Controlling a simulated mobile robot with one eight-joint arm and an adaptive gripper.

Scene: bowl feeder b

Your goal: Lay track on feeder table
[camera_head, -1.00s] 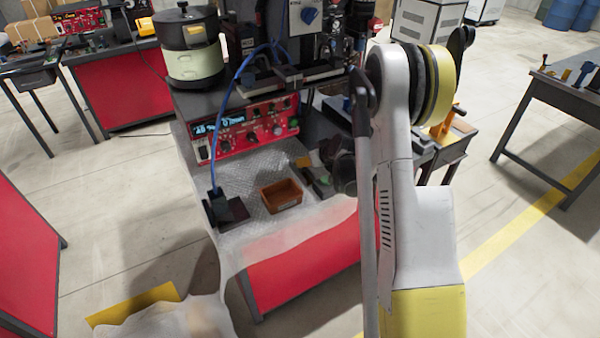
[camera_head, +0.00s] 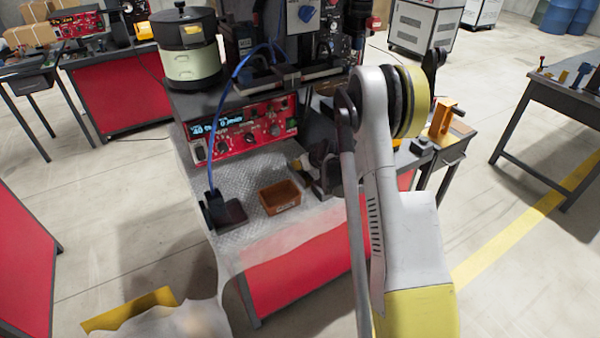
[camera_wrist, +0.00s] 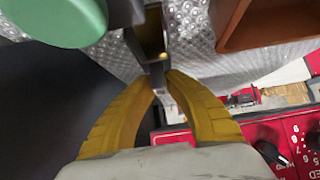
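The feeder table (camera_head: 238,180) has a textured metal top and red sides. The track appears to be the dark metal channel piece (camera_wrist: 150,38) in the wrist view, with a small yellow spot inside. My gripper (camera_wrist: 161,76) has yellow fingers that nearly meet at the near end of this piece, with a thin grey part between the tips. It appears shut on it. In the head view my gripper (camera_head: 304,163) is over the table, right of the brown bin, partly hidden by my arm. Whether the track touches the table top cannot be told.
The brown bin (camera_head: 280,197) stands on the table, with a black block on a blue cable (camera_head: 222,210) to its left. A red control unit (camera_head: 240,130) is behind. Clear plate lies between them. A green rounded part (camera_wrist: 62,18) shows in the wrist view.

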